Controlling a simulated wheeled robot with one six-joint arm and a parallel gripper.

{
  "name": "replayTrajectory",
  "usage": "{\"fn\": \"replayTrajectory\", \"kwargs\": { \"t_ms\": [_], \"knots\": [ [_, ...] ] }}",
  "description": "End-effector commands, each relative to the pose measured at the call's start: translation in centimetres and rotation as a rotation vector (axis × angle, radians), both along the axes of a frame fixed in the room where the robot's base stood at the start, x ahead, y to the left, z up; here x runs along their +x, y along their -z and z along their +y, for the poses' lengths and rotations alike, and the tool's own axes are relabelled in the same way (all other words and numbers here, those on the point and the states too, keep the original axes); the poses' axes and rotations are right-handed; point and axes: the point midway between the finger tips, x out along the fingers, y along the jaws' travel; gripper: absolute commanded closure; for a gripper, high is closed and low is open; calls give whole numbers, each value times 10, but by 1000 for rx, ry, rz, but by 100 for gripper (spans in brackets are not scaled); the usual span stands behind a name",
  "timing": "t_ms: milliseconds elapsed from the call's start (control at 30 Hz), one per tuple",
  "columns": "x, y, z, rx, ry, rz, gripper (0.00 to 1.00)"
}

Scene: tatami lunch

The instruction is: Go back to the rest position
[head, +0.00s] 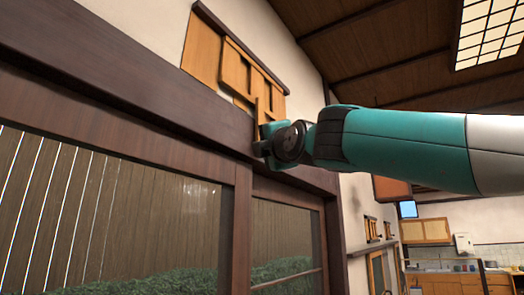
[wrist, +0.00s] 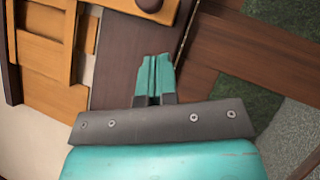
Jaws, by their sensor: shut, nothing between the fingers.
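My gripper (wrist: 156,62) shows in the wrist view with its two teal fingers pressed together and nothing between them. In the head view my teal arm reaches in from the right edge, raised high and close to the dark wooden beam above the window. The fingers are hard to make out there behind the wrist joint. I cannot tell whether the gripper touches the beam or the wood near it.
An orange wooden wall fixture (head: 235,70) is above the dark beam (head: 110,95), close to my arm's end; its orange panels also show in the wrist view (wrist: 42,45). A window (head: 100,210) is below. A kitchen counter (head: 455,280) stands far off at lower right.

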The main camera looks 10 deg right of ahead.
Motion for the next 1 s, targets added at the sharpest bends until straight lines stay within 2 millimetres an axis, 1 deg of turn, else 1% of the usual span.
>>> {"fn": "replayTrajectory", "kwargs": {
  "t_ms": [33, 200, 300, 400, 600, 767, 833, 867, 933, 967, 1000],
  "knots": [
    [-15, 11, -5, 3, 1, -7, 100],
    [-52, 23, -8, 2, -6, -5, 100],
    [-69, 27, -10, 2, -8, -5, 100],
    [-81, 29, -13, 2, -6, -4, 100],
    [-90, 30, -15, 1, -5, -3, 100],
    [-90, 29, -16, 0, -3, -2, 100],
    [-88, 34, -15, 6, -11, 12, 100],
    [-87, 39, -14, 12, -20, 28, 100],
    [-82, 61, -8, 45, -58, 94, 100],
    [-79, 75, -4, 67, -78, 140, 100],
    [-75, 98, 0, 105, -110, 212, 100]
  ]
}}
